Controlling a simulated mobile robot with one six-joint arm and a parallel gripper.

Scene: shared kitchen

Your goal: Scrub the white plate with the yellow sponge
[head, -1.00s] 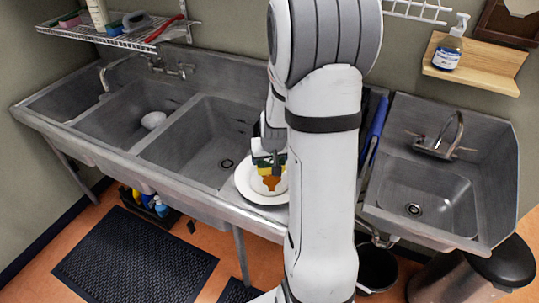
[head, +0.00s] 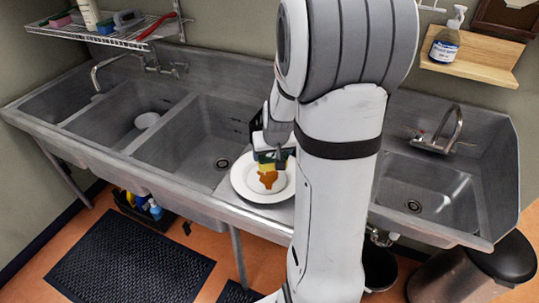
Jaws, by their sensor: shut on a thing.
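The white plate (head: 241,184) lies on the flat metal drainboard to the right of the sink basins. A brown-orange stain (head: 268,178) shows on its middle. My gripper (head: 271,155) is over the plate's upper right part, shut on the yellow sponge (head: 263,167). The sponge has a dark green side and a yellow side. It is at the upper edge of the stain; I cannot tell whether it touches the plate. My arm hides the drainboard to the right of the plate.
Deep sink basins (head: 195,140) lie to the left of the plate, one holding a white bowl (head: 147,120). A separate hand sink (head: 430,190) stands at right. A wire shelf (head: 115,38) with bottles and sponges is at upper left. A wooden shelf (head: 480,66) holds a soap bottle (head: 446,42).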

